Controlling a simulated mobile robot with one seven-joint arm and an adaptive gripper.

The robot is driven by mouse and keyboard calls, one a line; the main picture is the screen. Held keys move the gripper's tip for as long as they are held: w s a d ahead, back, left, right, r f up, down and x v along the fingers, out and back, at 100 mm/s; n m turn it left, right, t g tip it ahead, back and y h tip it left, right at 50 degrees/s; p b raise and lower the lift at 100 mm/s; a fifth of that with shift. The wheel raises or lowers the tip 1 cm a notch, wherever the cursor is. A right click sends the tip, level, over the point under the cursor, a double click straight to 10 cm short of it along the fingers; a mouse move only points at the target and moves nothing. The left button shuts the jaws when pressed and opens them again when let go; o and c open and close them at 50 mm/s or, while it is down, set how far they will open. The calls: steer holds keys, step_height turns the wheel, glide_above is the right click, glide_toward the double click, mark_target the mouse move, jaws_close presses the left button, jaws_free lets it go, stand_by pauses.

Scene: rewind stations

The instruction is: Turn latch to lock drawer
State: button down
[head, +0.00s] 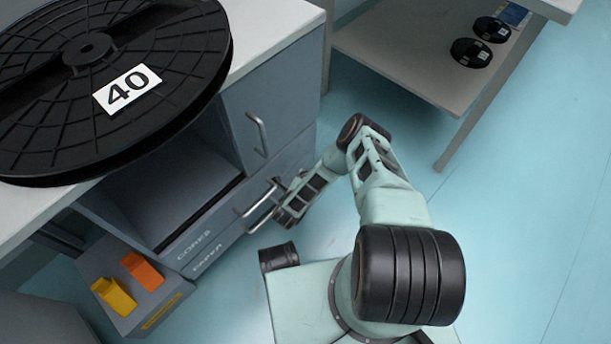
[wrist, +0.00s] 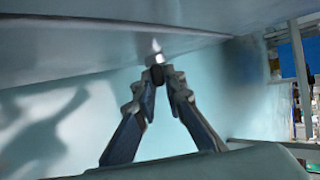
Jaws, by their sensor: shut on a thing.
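The grey cabinet has drawer fronts marked CORES (head: 193,245) and PAPER (head: 207,260), with bar handles on them. My gripper (head: 277,190) is low at the cabinet's front, beside these handles; its fingertips are hard to make out in the head view. In the wrist view, my gripper's fingers (wrist: 159,75) meet at their tips on a small shiny metal piece (wrist: 156,48) under a grey panel edge. It may be the latch, but its shape and turn are mostly hidden. I cannot tell whether the drawer is locked.
A large black reel marked 40 (head: 165,45) lies on the cabinet top. A dark open compartment (head: 185,195) shows above the CORES front. A grey box (head: 135,300) with orange and yellow items stands lower left. A table (head: 400,55) with small black spools is upper right. Right-hand floor is clear.

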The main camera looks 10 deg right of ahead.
steer(key=shift+f+t+h, duration=0.15)
steer(key=shift+t+h, duration=0.15)
steer(key=shift+h, duration=0.1)
steer(key=shift+s+f+n+t+h, duration=0.4)
steer(key=shift+t+h, duration=0.1)
steer(key=shift+t, duration=0.1)
steer(key=shift+w+r, duration=0.2)
steer(key=c, duration=2)
jaws_free()
steer(key=shift+w+r+t, duration=0.1)
steer(key=shift+t, duration=0.2)
steer(key=shift+d, duration=0.1)
steer(key=shift+s+d+f+g, duration=0.1)
steer(key=shift+s+f+g, duration=0.15)
steer(key=shift+g, duration=0.25)
